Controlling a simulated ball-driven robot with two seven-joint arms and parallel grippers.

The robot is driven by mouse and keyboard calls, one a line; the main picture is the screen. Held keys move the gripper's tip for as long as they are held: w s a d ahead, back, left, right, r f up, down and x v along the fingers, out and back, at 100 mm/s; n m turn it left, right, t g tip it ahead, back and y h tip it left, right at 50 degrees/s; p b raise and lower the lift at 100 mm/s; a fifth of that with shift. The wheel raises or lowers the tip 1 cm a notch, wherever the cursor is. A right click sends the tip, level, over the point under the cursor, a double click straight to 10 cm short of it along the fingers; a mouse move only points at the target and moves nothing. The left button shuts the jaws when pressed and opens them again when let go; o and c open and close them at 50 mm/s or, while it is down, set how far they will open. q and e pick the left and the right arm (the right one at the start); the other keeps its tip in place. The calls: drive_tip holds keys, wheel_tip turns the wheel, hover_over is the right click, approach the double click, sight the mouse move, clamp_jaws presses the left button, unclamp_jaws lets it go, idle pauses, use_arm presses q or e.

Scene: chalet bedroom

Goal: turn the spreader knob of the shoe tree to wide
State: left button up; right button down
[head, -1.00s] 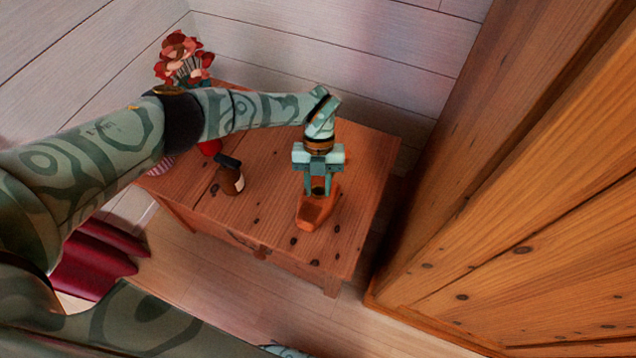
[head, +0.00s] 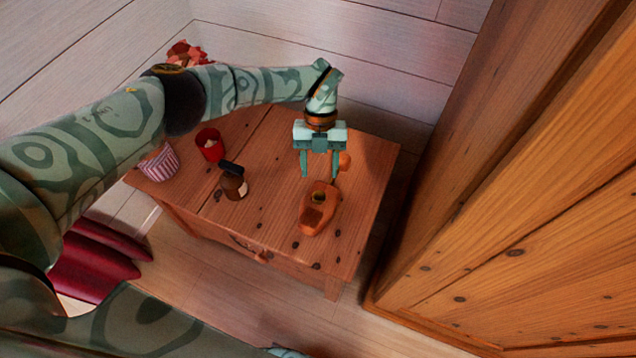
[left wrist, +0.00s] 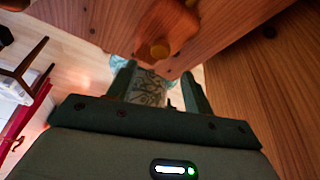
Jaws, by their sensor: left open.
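The shoe tree (head: 313,218) is an orange-brown wooden piece lying near the front right of the small wooden table. In the left wrist view the shoe tree (left wrist: 170,22) is at the top, with the knob (left wrist: 160,49) just beyond the fingertips. My left gripper (head: 320,177) points down, open and empty, above and behind the shoe tree, apart from it. Its two fingers also show in the left wrist view (left wrist: 160,76). My right gripper is out of view.
A tall wooden cabinet (head: 520,200) stands close on the right.

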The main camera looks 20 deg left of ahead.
use_arm(q)
drive_tip(key=v, duration=0.9)
drive_tip(key=shift+p, duration=0.45)
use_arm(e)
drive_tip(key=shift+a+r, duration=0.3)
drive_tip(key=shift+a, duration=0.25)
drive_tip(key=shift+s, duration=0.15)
